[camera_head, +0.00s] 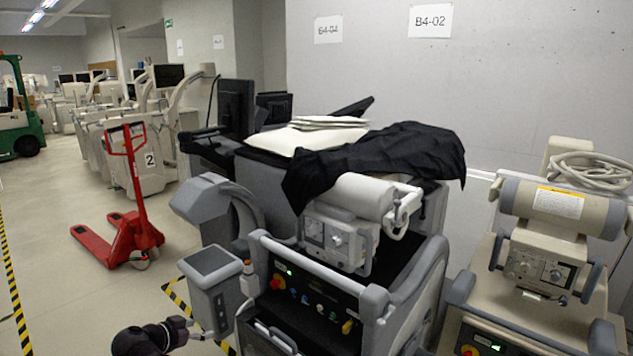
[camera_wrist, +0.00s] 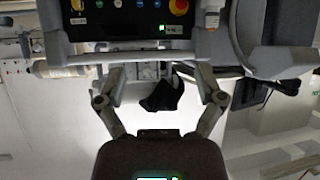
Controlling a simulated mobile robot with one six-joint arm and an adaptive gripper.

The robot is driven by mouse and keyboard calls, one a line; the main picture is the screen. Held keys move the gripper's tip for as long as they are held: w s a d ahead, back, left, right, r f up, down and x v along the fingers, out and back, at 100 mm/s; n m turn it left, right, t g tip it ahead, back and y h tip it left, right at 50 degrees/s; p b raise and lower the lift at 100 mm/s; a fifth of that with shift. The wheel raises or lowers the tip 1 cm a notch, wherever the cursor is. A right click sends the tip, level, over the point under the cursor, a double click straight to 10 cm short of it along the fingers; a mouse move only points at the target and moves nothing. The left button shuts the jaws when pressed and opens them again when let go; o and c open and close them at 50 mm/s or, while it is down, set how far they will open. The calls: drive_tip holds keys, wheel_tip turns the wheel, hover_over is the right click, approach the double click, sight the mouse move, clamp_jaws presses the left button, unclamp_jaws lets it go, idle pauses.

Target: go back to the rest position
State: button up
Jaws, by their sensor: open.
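My gripper (camera_wrist: 160,78) is open in the wrist view, with its two grey fingers spread wide and nothing held between them. A grey cart (camera_head: 345,282) with a black control panel stands in front of it; its panel also shows upside down at the top of the wrist view (camera_wrist: 125,28). A black cloth (camera_head: 385,160) lies over the cart's top and far side.
A beige cart (camera_head: 535,262) with a coiled cable stands at the right. A red pallet jack (camera_head: 130,220) stands on the left floor, and a green forklift (camera_head: 22,120) is farther back. Several carts line the back left. Open floor lies at the left, beside a yellow-black stripe.

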drive_tip(key=w+d+f+n+g, duration=0.1)
drive_tip(key=d+f+g, duration=0.2)
drive_tip(key=d, duration=1)
drive_tip(key=w+d+f+n+g, duration=0.15)
drive_tip(key=d+g, duration=0.25)
drive_tip(key=d, duration=0.9)
drive_tip(key=s+d+f+n+g+y, duration=0.1)
drive_tip(key=s+d+y, duration=0.1)
drive_tip(key=d, duration=0.5)
drive_tip(key=s+d+f+n+g+y+p, duration=0.1)
drive_tip(key=s+d+y, duration=0.1)
drive_tip(key=s+d, duration=0.3)
drive_tip(key=s+d+f+n+g+y+p, duration=0.1)
drive_tip(key=s+d+y, duration=0.1)
drive_tip(key=d, duration=0.6)
drive_tip(key=shift+s+d+g, duration=0.3)
drive_tip(key=shift+s+d, duration=0.05)
drive_tip(key=shift+s, duration=0.5)
